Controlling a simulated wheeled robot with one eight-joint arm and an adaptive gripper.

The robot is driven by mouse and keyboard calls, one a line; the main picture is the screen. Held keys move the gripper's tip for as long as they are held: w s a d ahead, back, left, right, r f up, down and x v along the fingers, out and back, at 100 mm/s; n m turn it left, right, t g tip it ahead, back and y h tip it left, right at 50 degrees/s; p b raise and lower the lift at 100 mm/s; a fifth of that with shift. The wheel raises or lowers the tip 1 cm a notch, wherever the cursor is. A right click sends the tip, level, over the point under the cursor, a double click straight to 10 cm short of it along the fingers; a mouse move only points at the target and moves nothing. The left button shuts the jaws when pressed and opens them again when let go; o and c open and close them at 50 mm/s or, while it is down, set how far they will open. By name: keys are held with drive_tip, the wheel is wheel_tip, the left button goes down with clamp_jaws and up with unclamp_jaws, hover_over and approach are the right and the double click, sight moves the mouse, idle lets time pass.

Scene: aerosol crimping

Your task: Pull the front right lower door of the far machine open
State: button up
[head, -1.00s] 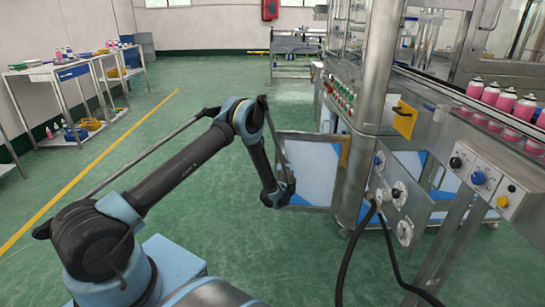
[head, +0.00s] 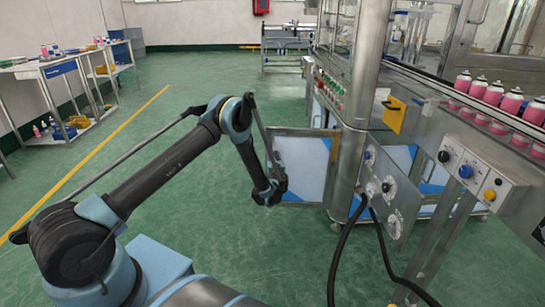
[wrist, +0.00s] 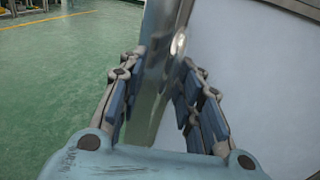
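The lower door (head: 303,168) of the far machine (head: 345,90) is a pale blue and white panel in a metal frame. In the head view it stands swung well out from the machine's front, to the left of the corner post. My gripper (head: 275,190) is at the door's free left edge. In the wrist view my gripper (wrist: 160,85) has one finger on each side of the door's metal edge (wrist: 160,60), and the edge fills the space between the fingertips. The pale door panel (wrist: 250,80) spreads to the right.
A conveyor with pink cans (head: 490,95) and a control box (head: 475,175) stand at the right. Black hoses (head: 335,260) hang in front of the machine. Shelves (head: 60,85) stand at the left. Green floor (head: 150,180) is free left of the door.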

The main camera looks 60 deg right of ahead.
drive_tip(key=shift+s, duration=0.15)
drive_tip(key=shift+s, duration=0.1)
drive_tip(key=v, duration=0.7)
drive_tip(key=shift+a, duration=0.2)
idle(0.4)
